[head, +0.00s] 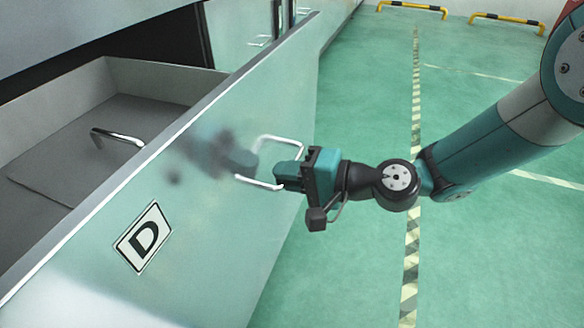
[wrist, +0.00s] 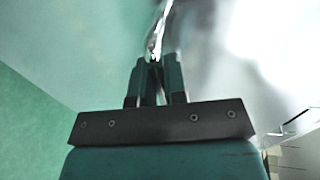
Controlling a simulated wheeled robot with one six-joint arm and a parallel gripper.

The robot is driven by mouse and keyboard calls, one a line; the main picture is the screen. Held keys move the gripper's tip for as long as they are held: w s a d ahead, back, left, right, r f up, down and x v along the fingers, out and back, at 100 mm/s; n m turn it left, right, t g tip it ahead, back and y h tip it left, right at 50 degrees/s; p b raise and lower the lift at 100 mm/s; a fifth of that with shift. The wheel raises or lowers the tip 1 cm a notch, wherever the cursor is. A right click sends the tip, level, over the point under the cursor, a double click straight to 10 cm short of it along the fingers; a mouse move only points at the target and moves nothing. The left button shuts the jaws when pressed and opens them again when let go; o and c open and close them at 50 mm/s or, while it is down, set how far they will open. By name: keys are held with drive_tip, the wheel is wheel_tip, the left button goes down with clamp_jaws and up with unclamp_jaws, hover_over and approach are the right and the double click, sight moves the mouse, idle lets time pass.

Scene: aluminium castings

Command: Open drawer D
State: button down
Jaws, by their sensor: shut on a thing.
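Drawer D (head: 215,235) is pulled out, with its grey inside open to view from above. A plate with a black letter D (head: 143,238) is on its shiny front. The drawer's white bar handle (head: 268,139) stands out from the front near its right part. My gripper (head: 283,174) is shut on the handle from the right. In the wrist view the gripper's two fingers (wrist: 156,72) close on the bright handle bar (wrist: 157,38), with the drawer front (wrist: 230,60) beside it. The exact grip on the bar is small and partly hidden by the fingers.
Inside the drawer lies a flat grey panel or casting with a dark bar handle (head: 117,137). Green floor (head: 350,265) with a striped line (head: 410,255) is free to the right. Yellow-black barriers (head: 412,8) stand at the back.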

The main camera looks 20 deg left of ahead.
drive_tip(key=c, duration=1.2)
unclamp_jaws()
drive_tip(key=shift+p+v, duration=2.35)
drive_tip(key=shift+v, duration=6.3)
drive_tip(key=shift+r, duration=0.1)
